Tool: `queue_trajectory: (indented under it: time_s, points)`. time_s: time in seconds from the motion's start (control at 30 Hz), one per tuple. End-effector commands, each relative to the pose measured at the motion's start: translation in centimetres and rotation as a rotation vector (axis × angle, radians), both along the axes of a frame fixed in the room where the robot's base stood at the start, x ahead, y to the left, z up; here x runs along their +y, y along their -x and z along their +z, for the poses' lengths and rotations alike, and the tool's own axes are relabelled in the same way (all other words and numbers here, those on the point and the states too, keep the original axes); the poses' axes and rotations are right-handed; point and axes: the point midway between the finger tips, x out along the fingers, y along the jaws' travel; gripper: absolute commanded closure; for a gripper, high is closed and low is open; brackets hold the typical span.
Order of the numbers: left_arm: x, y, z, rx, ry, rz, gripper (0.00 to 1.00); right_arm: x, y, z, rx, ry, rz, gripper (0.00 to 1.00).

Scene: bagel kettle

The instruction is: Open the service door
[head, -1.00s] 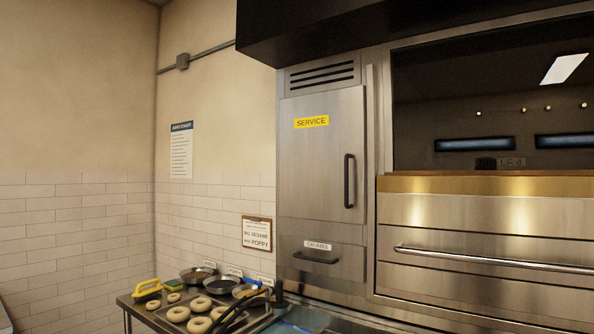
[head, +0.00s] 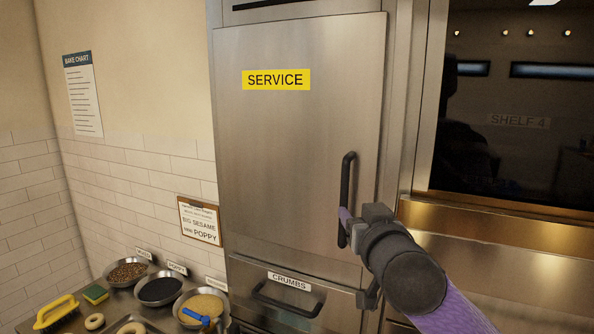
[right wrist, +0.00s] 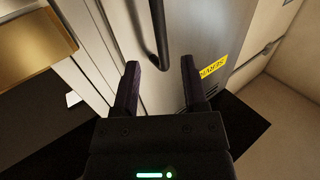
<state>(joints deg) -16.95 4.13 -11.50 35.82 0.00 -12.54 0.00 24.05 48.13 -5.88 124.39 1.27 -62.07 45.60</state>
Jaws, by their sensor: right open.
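The service door (head: 290,140) is a steel panel with a yellow SERVICE label (head: 276,79), and it looks shut in its frame. Its black vertical bar handle (head: 347,180) is on the right side of the door. My right gripper (head: 356,217) is open at the lower part of this handle. In the right wrist view the handle (right wrist: 155,30) comes down from the top, and its end lies between the two fingertips (right wrist: 158,66). Whether the fingers reach fully around the bar is hard to tell. My left gripper is out of view.
Below the door is a CRUMBS drawer (head: 287,297) with its own black handle. An oven front with a dark window (head: 515,110) stands to the right. Pans of toppings (head: 161,290), bagels and a yellow brush (head: 56,312) are on the counter at lower left.

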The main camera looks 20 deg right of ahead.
Motion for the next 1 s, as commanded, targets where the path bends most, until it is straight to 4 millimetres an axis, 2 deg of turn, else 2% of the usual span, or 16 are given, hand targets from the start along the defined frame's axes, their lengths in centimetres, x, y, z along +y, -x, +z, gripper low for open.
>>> queue_trajectory:
  time_s: [0.07, 0.3, 0.43, 0.6, 0.87, 0.9, 1.0]
  points:
    - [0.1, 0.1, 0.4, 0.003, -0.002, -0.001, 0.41, -0.1, -0.5, 0.4, -0.003, -0.001, 0.000, 0.44]
    - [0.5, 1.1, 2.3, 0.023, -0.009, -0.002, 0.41, -1.7, -5.9, 0.5, -0.002, -0.001, -0.003, 0.44]
    - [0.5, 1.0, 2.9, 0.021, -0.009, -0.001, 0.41, -2.3, -7.9, 0.2, -0.001, -0.002, -0.002, 0.44]
    - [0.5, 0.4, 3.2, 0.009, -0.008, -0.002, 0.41, -2.6, -9.2, 0.1, -0.002, 0.001, 0.000, 0.44]
    - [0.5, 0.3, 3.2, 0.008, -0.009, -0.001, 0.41, -2.6, -9.4, -0.1, -0.002, 0.001, 0.001, 0.44]
    - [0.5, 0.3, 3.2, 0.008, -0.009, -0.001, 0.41, -2.6, -9.4, -0.1, -0.002, 0.001, 0.001, 0.46]
    - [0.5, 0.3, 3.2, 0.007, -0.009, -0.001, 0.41, -2.6, -9.4, -0.1, -0.002, 0.001, 0.001, 0.67]
